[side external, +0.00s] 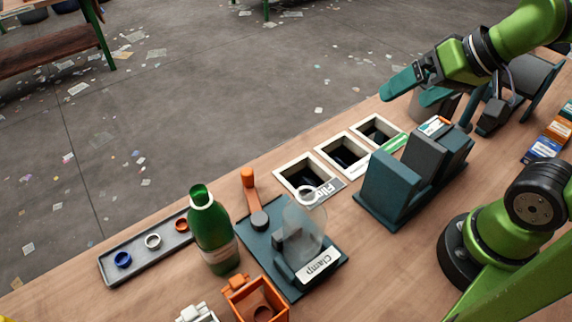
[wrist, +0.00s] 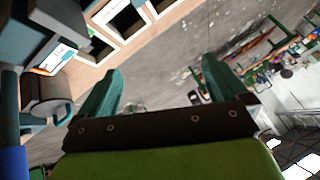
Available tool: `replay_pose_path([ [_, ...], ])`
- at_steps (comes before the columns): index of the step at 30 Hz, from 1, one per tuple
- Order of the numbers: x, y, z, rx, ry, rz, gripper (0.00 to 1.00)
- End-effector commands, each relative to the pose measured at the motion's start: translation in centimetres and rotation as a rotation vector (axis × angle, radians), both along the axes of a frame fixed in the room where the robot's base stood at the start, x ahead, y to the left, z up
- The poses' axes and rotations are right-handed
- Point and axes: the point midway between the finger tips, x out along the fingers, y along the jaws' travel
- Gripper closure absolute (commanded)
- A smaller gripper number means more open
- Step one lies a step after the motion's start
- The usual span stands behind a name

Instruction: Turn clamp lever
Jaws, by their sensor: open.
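The clamp (side external: 318,265) is a dark teal plate with a white "Clamp" label, near the table's front middle in the side view. Its orange lever (side external: 249,187) stands up from a grey round pivot at the plate's far left corner. A translucent pale bottle (side external: 303,232) is at the clamp's grey block; whether it is gripped there I cannot tell. My gripper (side external: 390,92) is at the upper right, above the far table edge and well away from the lever. The wrist view shows its two teal fingers (wrist: 162,70) apart, with nothing between them. The clamp is not visible in the wrist view.
A green bottle (side external: 213,240) stands close left of the clamp, beside a grey tray (side external: 140,265) of coloured rings. An orange box (side external: 245,288) sits in front. Several white-framed bins (side external: 345,152) line the far edge. A dark teal device (side external: 390,190) stands right of the clamp.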

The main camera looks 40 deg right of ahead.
Motion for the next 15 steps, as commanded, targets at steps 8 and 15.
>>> replay_pose_path([
  [8, 0.00, 0.00, 0.00, 0.000, 0.000, 0.000, 0.00],
  [15, 0.03, 0.58, -0.55, 0.000, 0.023, 0.025, 0.21],
])
